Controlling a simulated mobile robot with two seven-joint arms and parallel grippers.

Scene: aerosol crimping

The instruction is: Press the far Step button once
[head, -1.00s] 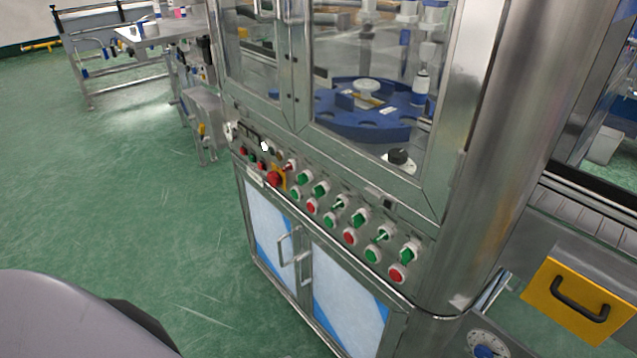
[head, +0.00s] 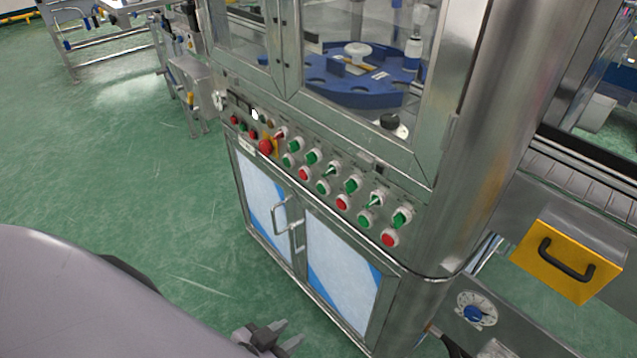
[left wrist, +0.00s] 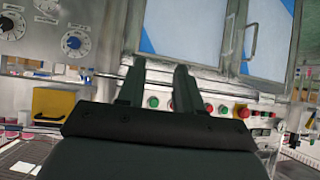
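The control panel (head: 318,172) on the machine's front carries a slanted row of red and green round buttons and green switches; its labels are too small to read, so I cannot tell which is the far Step button. A larger red button (head: 266,147) stands near the panel's far end, and a red button (head: 390,239) at the near end. My left gripper (head: 285,335) is low at the bottom edge, below and apart from the panel. In the left wrist view its two fingers (left wrist: 160,68) are apart and empty, in front of the panel, which appears upside down. My right gripper is not seen.
Cabinet doors with handles (head: 281,216) lie under the panel. A yellow drawer front (head: 566,262) with a black handle and a dial (head: 476,312) are at right. Glass doors enclose a blue turntable (head: 350,92) above. Green floor (head: 130,180) is clear at left.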

